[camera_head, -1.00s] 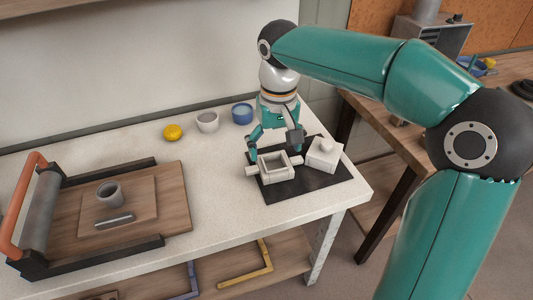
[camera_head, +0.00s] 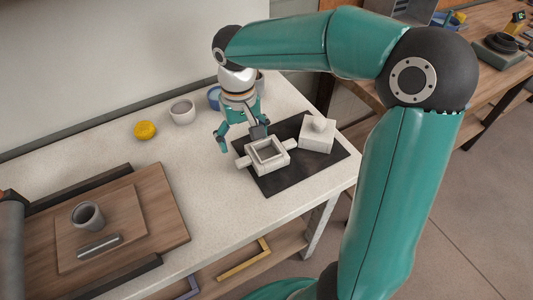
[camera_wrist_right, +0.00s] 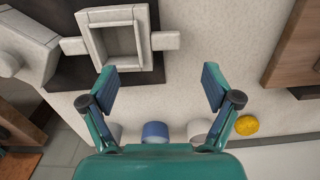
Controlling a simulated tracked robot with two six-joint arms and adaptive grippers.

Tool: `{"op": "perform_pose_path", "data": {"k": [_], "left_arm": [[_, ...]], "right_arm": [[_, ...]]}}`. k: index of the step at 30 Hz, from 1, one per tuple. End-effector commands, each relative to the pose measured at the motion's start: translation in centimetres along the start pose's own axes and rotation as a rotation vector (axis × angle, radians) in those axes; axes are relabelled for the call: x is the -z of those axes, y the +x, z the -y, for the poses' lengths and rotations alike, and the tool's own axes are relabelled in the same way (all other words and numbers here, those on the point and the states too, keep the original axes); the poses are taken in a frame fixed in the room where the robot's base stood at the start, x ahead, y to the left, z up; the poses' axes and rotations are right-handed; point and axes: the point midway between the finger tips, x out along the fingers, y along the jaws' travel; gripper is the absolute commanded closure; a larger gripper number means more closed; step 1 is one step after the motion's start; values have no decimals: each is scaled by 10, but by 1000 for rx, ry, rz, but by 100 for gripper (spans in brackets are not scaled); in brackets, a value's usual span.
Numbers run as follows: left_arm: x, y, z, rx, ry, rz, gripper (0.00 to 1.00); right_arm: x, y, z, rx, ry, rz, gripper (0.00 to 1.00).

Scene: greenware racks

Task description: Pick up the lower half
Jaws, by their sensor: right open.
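The lower half is a pale, square, hollow mould part (camera_head: 272,166) with a bar sticking out on each side. It lies on a dark mat (camera_head: 307,172), and shows at the top left in the right wrist view (camera_wrist_right: 93,42). My right gripper (camera_head: 241,137) is open and empty behind and to the left of it, with one finger near its back edge. In the right wrist view the jaws (camera_wrist_right: 158,86) stand apart over bare bench, below the part's right bar. A pale block with a knob (camera_head: 316,142) sits to its right. My left gripper is out of view.
A yellow ball (camera_head: 145,130), a pale cup (camera_head: 182,112) and a blue cup (camera_head: 214,98) stand behind and left of the gripper. A wooden board (camera_head: 160,205) with a grey cup (camera_head: 88,215) fills the bench's left. The bench's right edge lies close beyond the mat.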

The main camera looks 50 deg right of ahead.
Motion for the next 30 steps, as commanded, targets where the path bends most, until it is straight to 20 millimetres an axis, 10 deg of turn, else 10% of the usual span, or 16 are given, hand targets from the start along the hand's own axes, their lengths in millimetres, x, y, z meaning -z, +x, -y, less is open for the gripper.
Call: {"op": "perform_pose_path", "data": {"k": [19, 30], "left_arm": [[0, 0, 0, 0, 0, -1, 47], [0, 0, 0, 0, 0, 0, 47]], "right_arm": [[-5, 68, -1, 0, 0, 2, 11], [-4, 72, 0, 1, -1, -1, 23]]}}
